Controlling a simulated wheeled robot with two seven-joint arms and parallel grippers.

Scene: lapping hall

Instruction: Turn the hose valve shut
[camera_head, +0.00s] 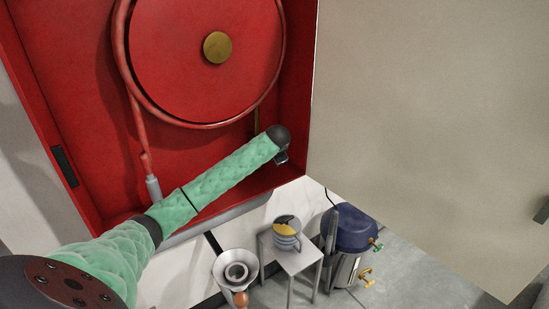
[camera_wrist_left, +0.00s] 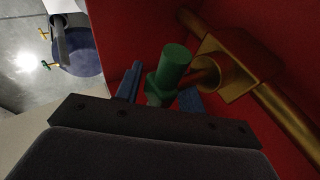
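The hose valve shows in the left wrist view as a green handle (camera_wrist_left: 172,68) on a brass body (camera_wrist_left: 237,66) with a brass pipe (camera_wrist_left: 285,122), against the red cabinet wall. My left gripper (camera_wrist_left: 160,88) has its two blue fingers apart, one on each side of the green handle; a gap shows on the left side, and contact on the right cannot be told. In the head view my left gripper (camera_head: 281,158) reaches into the lower right of the red cabinet (camera_head: 85,110); the valve handle is hidden there behind my arm. My right gripper is out of view.
A red hose reel (camera_head: 170,50) fills the cabinet above my arm. The open beige door (camera_head: 430,120) stands close on the right. Below are a grey stool (camera_head: 292,259) with a bowl (camera_head: 287,238), a metal funnel-like vessel (camera_head: 238,266) and a blue-topped canister (camera_head: 352,228).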

